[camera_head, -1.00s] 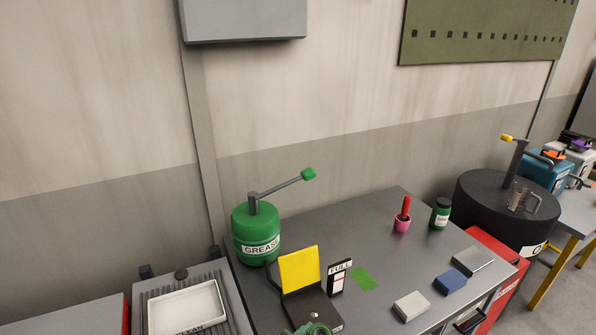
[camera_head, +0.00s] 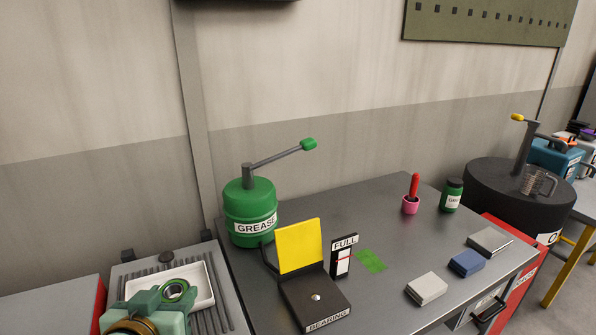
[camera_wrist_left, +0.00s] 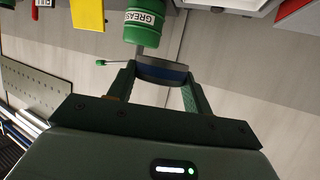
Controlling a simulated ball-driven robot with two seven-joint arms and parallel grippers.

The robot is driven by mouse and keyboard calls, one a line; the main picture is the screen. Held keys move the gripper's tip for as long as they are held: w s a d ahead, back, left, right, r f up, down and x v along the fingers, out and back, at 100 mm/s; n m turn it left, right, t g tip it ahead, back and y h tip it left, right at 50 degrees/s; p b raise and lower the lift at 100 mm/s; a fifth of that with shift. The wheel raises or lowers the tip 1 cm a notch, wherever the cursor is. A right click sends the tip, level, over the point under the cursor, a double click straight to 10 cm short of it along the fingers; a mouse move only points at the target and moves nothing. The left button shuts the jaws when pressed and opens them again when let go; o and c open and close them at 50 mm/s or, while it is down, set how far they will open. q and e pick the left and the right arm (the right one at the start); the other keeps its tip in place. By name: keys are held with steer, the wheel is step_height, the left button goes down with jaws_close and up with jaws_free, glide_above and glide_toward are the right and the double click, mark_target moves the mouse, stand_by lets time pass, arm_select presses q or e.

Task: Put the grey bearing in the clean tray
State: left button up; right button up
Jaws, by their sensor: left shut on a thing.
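The grey bearing (camera_head: 175,284) shows as a ring at the tips of my left gripper (camera_head: 172,293), which is shut on it. In the left wrist view the bearing (camera_wrist_left: 162,72) is a dark grey-blue band between the two green fingers of my left gripper (camera_wrist_left: 160,76). In the head view it overlaps the white clean tray (camera_head: 204,278); I cannot tell whether it touches the tray or is above it. My gripper hides the tray's near left part and its label. My right gripper is not in view.
Right of the tray stand the green grease drum (camera_head: 250,205) and the black bearing fixture (camera_head: 315,298) with its yellow flap (camera_head: 299,246) up. A FULL gauge (camera_head: 343,258) stands beside it. Several small blocks lie at the table's right front.

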mark_target(183, 294)
arm_select(q)
steer(key=shift+r, duration=0.15)
steer(key=shift+m+h, duration=0.3)
steer(key=shift+h, duration=0.1)
steer(key=r+p, duration=0.1)
steer(key=d+r+p, duration=0.1)
steer(key=r+p, duration=0.1)
steer(key=w+d+r+p, duration=0.1)
steer(key=r, duration=0.1)
steer(key=shift+p, duration=0.3)
steer(key=w+d+f+m+g+h+p, duration=0.1)
steer(key=w+d+f+m+h+p, duration=0.15)
steer(key=d+p, duration=0.45)
steer(key=w+d+f+m+h+p, duration=0.2)
steer(key=d+h+p, duration=0.15)
steer(key=d, duration=0.75)
steer(key=s+d+f+m+g+h+p, duration=0.1)
steer(key=s+d+f+m, duration=0.1)
steer(key=d+f, duration=0.4)
steer(key=shift+s+f+g+h, duration=0.3)
steer(key=shift+f, duration=0.5)
steer(key=shift+m, duration=0.25)
